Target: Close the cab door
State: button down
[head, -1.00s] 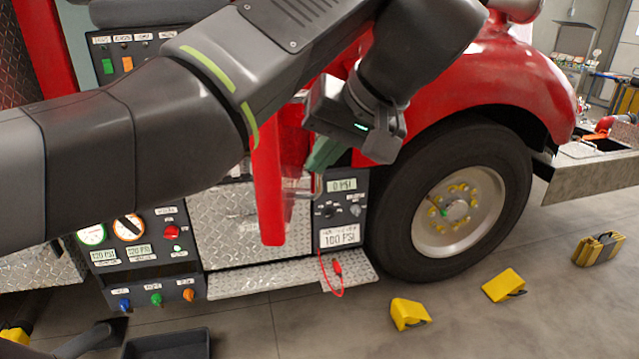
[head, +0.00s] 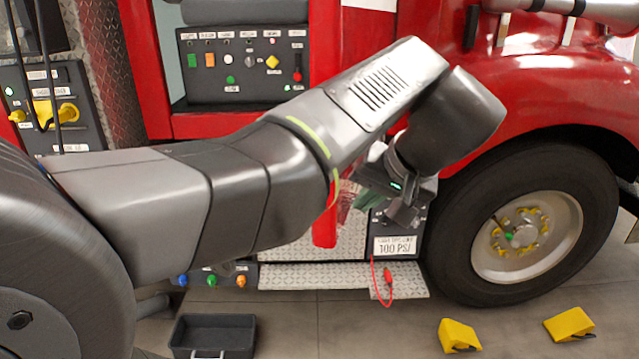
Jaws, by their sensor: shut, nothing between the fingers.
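The red cab door (head: 325,236) of the truck stands out from the body and is seen nearly edge-on. Only its lower end shows below my arm; the rest is hidden behind the arm. The open cab doorway shows above the arm, with a dark switch panel (head: 245,65) inside. My gripper (head: 368,198) is shut and empty. It is just right of the door's visible lower end, in front of the upper part of the 100 PSI panel (head: 395,246). I cannot tell whether it touches the door.
A diamond-plate step (head: 340,277) runs below the doorway, with a red cord loop (head: 387,285) hanging over it. The front wheel (head: 525,235) stands close right of my gripper. Yellow chocks (head: 458,336) and a black tray (head: 213,337) are on the floor.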

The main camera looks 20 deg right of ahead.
jog(key=shift+w+a, duration=0.25)
jog(key=shift+a, duration=0.25)
jog(key=shift+w+a, duration=0.25)
jog(key=shift+a, duration=0.2)
jog(key=shift+a, duration=0.1)
